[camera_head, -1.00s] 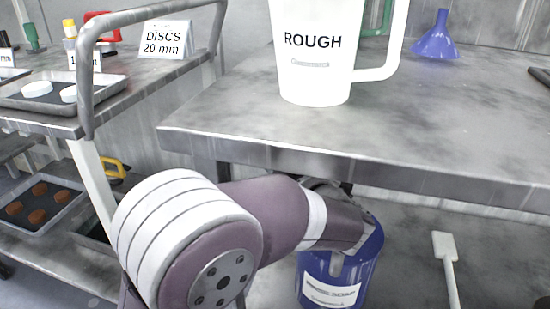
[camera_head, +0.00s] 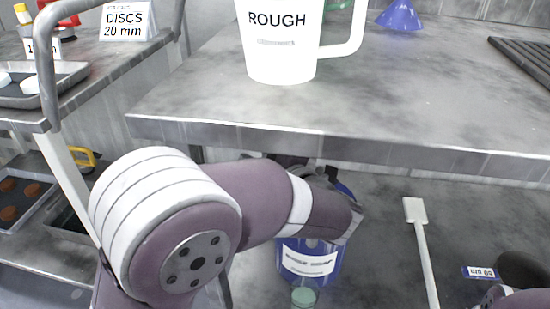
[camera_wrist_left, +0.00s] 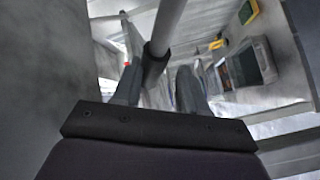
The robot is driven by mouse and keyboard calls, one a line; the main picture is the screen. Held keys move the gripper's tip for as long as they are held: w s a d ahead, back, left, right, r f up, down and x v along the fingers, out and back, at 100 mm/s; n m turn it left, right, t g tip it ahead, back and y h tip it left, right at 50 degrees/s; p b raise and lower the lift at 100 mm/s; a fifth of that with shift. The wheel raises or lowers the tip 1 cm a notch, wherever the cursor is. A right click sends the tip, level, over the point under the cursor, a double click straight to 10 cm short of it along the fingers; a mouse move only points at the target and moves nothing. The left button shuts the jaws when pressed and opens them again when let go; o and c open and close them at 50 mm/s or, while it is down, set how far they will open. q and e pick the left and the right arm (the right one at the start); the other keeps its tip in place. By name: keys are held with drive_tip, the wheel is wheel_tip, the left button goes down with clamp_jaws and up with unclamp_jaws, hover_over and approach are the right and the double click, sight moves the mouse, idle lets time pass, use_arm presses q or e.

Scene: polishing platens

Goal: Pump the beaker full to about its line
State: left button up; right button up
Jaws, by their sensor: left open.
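A blue bottle with a white soap label (camera_head: 310,262) stands under the steel table; its top is mostly hidden behind my left arm. A small clear vessel with pale green content (camera_head: 304,293), perhaps the beaker, stands just in front of it, cut by the lower edge; no line can be made out. My left gripper is over the bottle's top, its fingers hidden by the wrist in the head view. In the left wrist view my left gripper (camera_wrist_left: 157,88) is open, with a pale rod (camera_wrist_left: 165,28) passing between or just beyond its fingers.
A white jug marked ROUGH (camera_head: 280,45) and a blue funnel (camera_head: 400,16) stand on the upper table (camera_head: 420,110). A white paddle (camera_head: 423,250) and a small blue-edged label (camera_head: 480,272) lie on the lower surface. A cart with a grey rail (camera_head: 48,80) is at left.

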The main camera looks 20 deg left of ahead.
use_arm(q)
drive_tip(key=p+v, duration=0.3)
drive_tip(key=v, duration=0.6)
